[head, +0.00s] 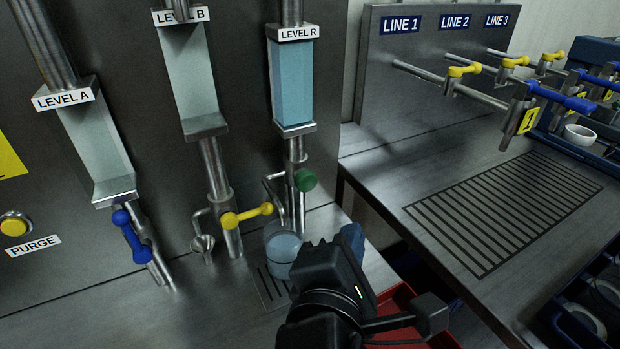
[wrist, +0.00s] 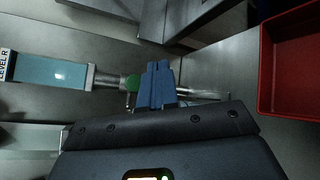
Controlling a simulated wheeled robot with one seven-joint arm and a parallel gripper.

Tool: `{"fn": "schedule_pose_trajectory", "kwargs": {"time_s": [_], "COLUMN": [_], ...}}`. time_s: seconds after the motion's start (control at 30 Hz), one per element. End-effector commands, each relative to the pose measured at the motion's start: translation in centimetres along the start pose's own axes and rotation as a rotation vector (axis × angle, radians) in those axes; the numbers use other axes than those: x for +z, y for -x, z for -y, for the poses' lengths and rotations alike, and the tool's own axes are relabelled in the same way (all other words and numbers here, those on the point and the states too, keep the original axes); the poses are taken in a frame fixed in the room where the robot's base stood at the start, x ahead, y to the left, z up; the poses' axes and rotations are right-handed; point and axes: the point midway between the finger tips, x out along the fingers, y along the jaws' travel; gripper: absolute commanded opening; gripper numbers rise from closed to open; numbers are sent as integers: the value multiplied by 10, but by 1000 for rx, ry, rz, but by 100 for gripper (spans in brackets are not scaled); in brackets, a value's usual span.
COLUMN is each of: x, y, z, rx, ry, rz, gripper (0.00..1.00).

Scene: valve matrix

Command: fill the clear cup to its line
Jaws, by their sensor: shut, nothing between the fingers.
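The clear cup (head: 281,256) stands upright on a small drain grate beneath the LEVEL R outlet. It looks pale blue inside, but I cannot make out its line or the exact liquid height. The LEVEL R sight tank (head: 293,85) holds blue liquid; it also shows in the wrist view (wrist: 50,72). Its green valve handle (head: 305,180) sits on the pipe below and shows in the wrist view (wrist: 132,84). My gripper (head: 352,238) is to the right of the cup, below the green handle. Its blue fingers (wrist: 156,82) are together and empty.
A yellow valve handle (head: 246,215) and small funnel (head: 203,244) are left of the cup. A blue handle (head: 131,237) is under LEVEL A. A red bin (head: 400,308) lies beyond my wrist. The right bench (head: 420,165) carries LINE valves and a drain grate.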

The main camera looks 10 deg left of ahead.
Motion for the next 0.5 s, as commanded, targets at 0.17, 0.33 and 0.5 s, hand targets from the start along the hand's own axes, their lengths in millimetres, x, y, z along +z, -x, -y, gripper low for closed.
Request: {"fn": "schedule_pose_trajectory", "kwargs": {"time_s": [0.17, 0.33, 0.5], "x": [-2, -10, -22], "y": [-3, -14, -30], "z": [-1, -8, -19], "rx": [0, 3, 2], "ry": [-1, -2, -1], "rz": [0, 1, 1], "gripper": [0, 0, 0]}}
